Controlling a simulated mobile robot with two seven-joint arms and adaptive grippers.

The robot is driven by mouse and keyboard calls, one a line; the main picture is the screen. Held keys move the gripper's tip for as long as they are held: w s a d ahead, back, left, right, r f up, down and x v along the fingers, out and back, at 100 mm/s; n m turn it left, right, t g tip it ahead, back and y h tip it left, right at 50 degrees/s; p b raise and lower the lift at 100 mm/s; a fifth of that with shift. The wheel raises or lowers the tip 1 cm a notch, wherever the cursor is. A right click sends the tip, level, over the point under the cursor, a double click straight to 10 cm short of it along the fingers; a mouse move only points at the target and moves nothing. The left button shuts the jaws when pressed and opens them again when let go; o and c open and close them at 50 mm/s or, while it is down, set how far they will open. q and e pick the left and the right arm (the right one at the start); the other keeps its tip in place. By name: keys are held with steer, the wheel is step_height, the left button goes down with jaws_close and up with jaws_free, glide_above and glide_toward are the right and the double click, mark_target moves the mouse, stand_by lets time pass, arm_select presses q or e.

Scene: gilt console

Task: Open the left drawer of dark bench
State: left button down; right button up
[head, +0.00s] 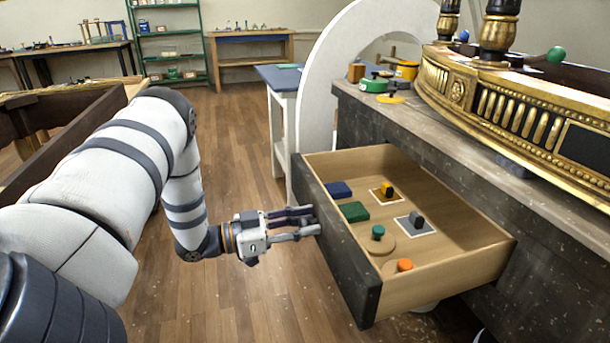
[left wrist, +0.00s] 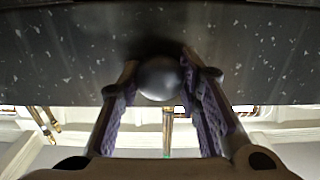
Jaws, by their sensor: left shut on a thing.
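The left drawer (head: 338,240) of the dark bench (head: 420,140) stands pulled well out, with its wooden inside in view. Its dark speckled front also fills the top of the left wrist view (left wrist: 60,60). My left gripper (head: 312,222) is at the drawer front. In the left wrist view its two purple-padded fingers (left wrist: 162,90) are on either side of a round dark knob (left wrist: 158,78), shut on it. The knob is hidden behind the fingers in the head view. My right gripper is not in view.
The drawer holds a blue block (head: 338,189), a green block (head: 354,212) and several small knobbed pieces. A gilt console part (head: 510,110) lies on the bench. A white arch (head: 318,80) stands behind the drawer. Wooden floor (head: 200,305) is clear below my left arm.

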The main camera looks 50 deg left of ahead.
arm_select(q)
steer(key=c, duration=1.2)
jaws_free()
steer(key=shift+o, duration=0.2)
steer(key=v, duration=1.2)
steer(key=shift+w+f, duration=0.1)
